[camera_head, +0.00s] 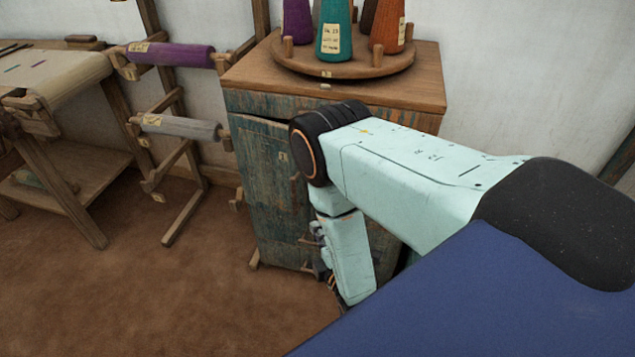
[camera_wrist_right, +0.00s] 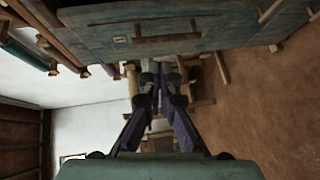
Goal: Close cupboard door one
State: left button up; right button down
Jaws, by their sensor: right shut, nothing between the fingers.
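The cupboard's worn blue-grey door (camera_head: 268,180) has a small pale label and stands below the wooden cupboard top in the head view. A dark gap shows along its upper edge, so it looks slightly ajar. My right arm covers the right part of the cupboard front. My right gripper (camera_head: 324,252) points down in front of the door's lower part; I cannot tell whether it touches. In the right wrist view, the gripper (camera_wrist_right: 160,82) is shut and empty, with weathered blue-grey cupboard panelling (camera_wrist_right: 195,22) above it. My left gripper is not in view.
A round wooden stand (camera_head: 345,66) with several thread cones sits on the cupboard top (camera_head: 425,88). A wooden rack with a purple roll (camera_head: 175,54) and a grey roll (camera_head: 180,127) stands left of the cupboard. The brown floor (camera_head: 170,300) in front is clear.

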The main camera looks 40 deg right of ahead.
jog(key=w+d+r+t+b, duration=0.1)
jog(key=w+d+r+b, duration=0.1)
jog(key=w, duration=0.4)
jog(key=w+d+r+b, duration=0.1)
jog(key=w+d+b, duration=0.3)
jog(key=w+b, duration=0.2)
jog(key=shift+d+r+n+t+h+b, duration=0.3)
jog(key=shift+d+r+t+h+b, duration=0.05)
jog(key=shift+t+h+b, duration=0.1)
jog(key=shift+d, duration=0.1)
dwell(0.4)
jog(key=d, duration=0.1)
jog(key=w+d+p, duration=0.1)
jog(key=shift+d, duration=0.35)
jog(key=shift+w, duration=0.1)
